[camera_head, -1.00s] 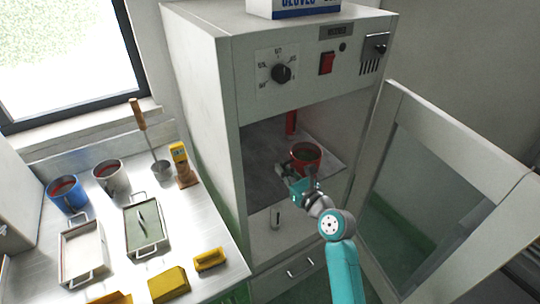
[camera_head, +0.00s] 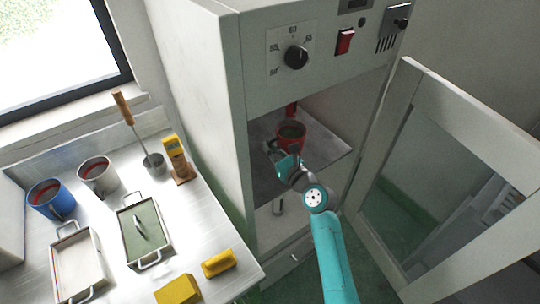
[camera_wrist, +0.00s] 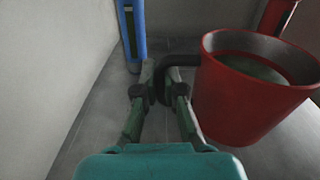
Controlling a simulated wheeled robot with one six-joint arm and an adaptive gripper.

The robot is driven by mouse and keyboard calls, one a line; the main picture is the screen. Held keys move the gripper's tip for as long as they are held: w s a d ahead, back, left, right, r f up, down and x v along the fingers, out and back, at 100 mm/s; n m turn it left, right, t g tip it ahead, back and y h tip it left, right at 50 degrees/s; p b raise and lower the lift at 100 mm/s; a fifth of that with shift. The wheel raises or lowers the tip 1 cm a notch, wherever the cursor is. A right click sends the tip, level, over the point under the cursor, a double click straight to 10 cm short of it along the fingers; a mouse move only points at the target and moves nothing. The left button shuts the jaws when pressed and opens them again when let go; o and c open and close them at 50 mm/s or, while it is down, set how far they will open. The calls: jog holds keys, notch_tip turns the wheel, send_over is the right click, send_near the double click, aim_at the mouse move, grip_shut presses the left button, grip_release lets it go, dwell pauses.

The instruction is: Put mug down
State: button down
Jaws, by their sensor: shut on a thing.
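A red mug (camera_head: 290,135) with dark greenish contents is inside the open cabinet, upright, over the upper shelf (camera_head: 318,160). In the wrist view the mug (camera_wrist: 240,105) fills the right side, with its dark handle (camera_wrist: 178,62) pointing left. My gripper (camera_head: 277,150) reaches in from the front and is at the mug's left side. In the wrist view my gripper (camera_wrist: 163,80) is shut on the handle. Whether the mug's base touches the shelf cannot be told.
A blue cylinder (camera_wrist: 133,30) stands beyond my fingers, near the left wall. Something red (camera_head: 291,109) stands behind the mug. The cabinet door (camera_head: 440,180) is open at right. A bench at left holds a blue mug (camera_head: 50,198), a grey mug (camera_head: 97,175) and trays.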

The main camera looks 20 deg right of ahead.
jog(key=shift+f, duration=1.95)
jog(key=shift+f, duration=0.1)
jog(key=c, duration=1.3)
grip_release()
jog(key=v, duration=1.2)
